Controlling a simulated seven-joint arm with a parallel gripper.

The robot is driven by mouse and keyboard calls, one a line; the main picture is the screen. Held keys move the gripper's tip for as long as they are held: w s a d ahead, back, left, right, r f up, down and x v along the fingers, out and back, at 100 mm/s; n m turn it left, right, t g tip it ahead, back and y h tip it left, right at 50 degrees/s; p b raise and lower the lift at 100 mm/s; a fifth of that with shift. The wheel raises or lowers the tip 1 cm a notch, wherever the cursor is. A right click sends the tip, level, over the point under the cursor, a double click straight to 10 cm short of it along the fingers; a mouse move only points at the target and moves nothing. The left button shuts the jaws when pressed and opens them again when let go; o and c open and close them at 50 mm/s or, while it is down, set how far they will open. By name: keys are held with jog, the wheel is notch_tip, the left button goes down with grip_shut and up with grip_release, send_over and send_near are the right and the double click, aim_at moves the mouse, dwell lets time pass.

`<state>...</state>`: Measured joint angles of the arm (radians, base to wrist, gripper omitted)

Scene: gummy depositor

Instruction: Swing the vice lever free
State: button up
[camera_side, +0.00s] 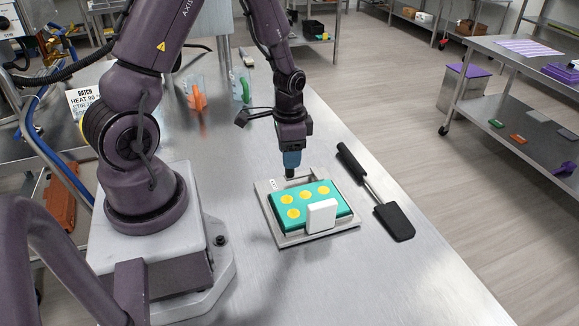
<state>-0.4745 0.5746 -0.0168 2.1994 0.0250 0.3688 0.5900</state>
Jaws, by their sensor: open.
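A flat grey metal fixture (283,240), apparently the vice, lies on the steel table. It holds a teal mould (275,200) with several yellow round spots. An upright white block (321,216) stands at its near edge. My gripper (291,171) points down at the far edge of the fixture, with a blue section above its dark tip. It is open. The vice lever cannot be clearly made out; its likely place is small and partly hidden by the gripper tip. I cannot tell whether the gripper touches it.
A black spatula (393,221) lies just right of the fixture. Measuring jugs with an orange handle (197,95) and a green handle (242,88) stand farther back. The near table is clear.

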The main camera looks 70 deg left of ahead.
aim_at(289, 176)
jog(key=shift+f, duration=2.3)
grip_shut()
